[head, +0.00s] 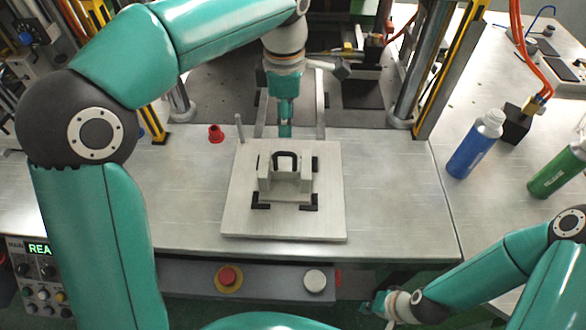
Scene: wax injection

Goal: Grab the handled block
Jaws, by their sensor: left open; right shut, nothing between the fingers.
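The handled block (286,184) is a grey metal block with a black arched handle on its far side. It sits upright between black corner pieces on a square light metal plate (240,215). My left gripper (285,130) is open, pointing down just beyond the handle, with a small gap in the picture. Its fingers are seen almost edge-on, and its height above the plate is hard to judge. My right gripper (374,304) is shut and empty, low at the front, below the table edge and away from the block.
The plate lies on a metal table (390,190) with free room on both sides. A thin upright pin (239,128) and a red cap (216,134) stand near its far left corner. Press columns (408,85) rise behind. Blue (474,145) and green (560,170) bottles stand at right.

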